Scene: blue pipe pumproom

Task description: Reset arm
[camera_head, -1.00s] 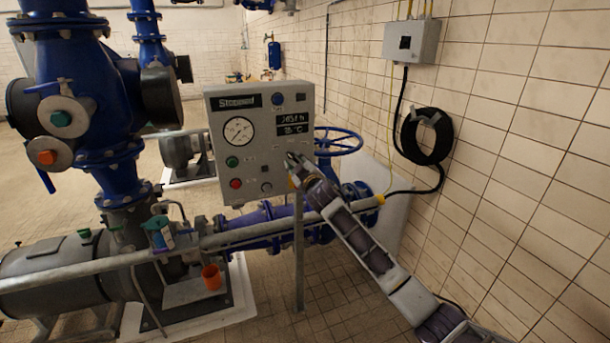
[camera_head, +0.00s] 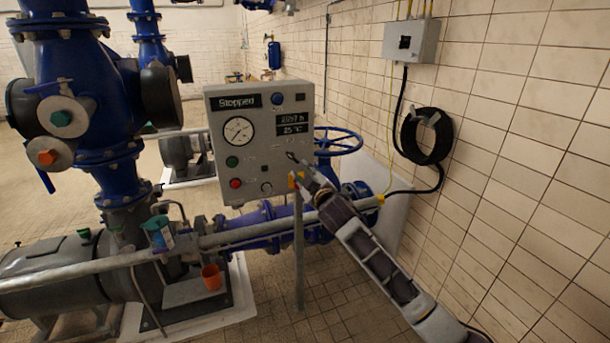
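My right arm comes in from the lower right. Its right gripper (camera_head: 297,170) is in front of the lower right part of the grey control panel (camera_head: 222,150). The fingers are small and dark here, and I cannot tell whether they are open or shut, or whether they touch the panel. The panel's display reads "Stopped". It carries a round gauge (camera_head: 238,131), a green button (camera_head: 232,161), a red button (camera_head: 235,183) and a blue button (camera_head: 278,99). My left gripper is not in view.
The panel stands on a post (camera_head: 298,260). A blue handwheel (camera_head: 338,141) is behind it. Blue pumps and pipes (camera_head: 85,90) fill the left. An orange cup (camera_head: 211,277) is by the pump base. A tiled wall (camera_head: 530,170) with a coiled black hose (camera_head: 427,136) is at right.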

